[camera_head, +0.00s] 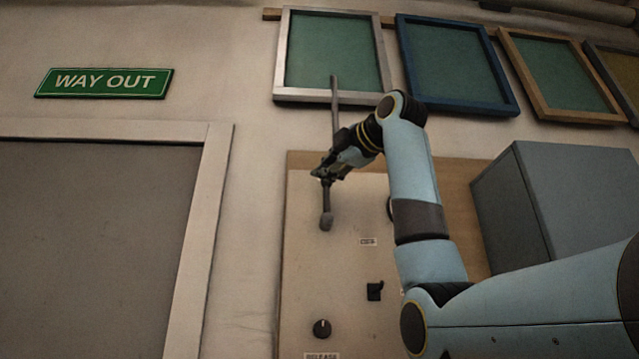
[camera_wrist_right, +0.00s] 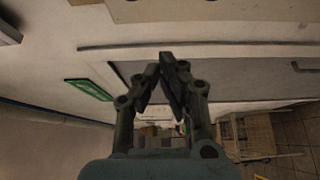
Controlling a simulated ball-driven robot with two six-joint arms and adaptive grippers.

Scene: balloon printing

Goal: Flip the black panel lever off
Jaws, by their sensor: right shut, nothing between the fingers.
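A pale panel (camera_head: 300,270) is on the wall in the head view. A small black lever-like switch (camera_head: 375,291) sits low on it, right of centre. A dark handle with a thick rounded end (camera_head: 326,221) hangs down higher up, just below my right gripper (camera_head: 318,174). I cannot tell which of the two is the black panel lever. My right gripper is shut and empty in front of the panel's upper left; its fingertips meet in the right wrist view (camera_wrist_right: 170,58). Whether it touches the handle is unclear. My left gripper is not in view.
A round black knob (camera_head: 322,328) is at the panel's bottom left. A grey rod (camera_head: 334,105) rises above my right gripper. A grey box (camera_head: 555,200) stands right of the panel. Framed screens (camera_head: 335,52) hang above. A door (camera_head: 90,250) and green WAY OUT sign (camera_head: 104,83) are left.

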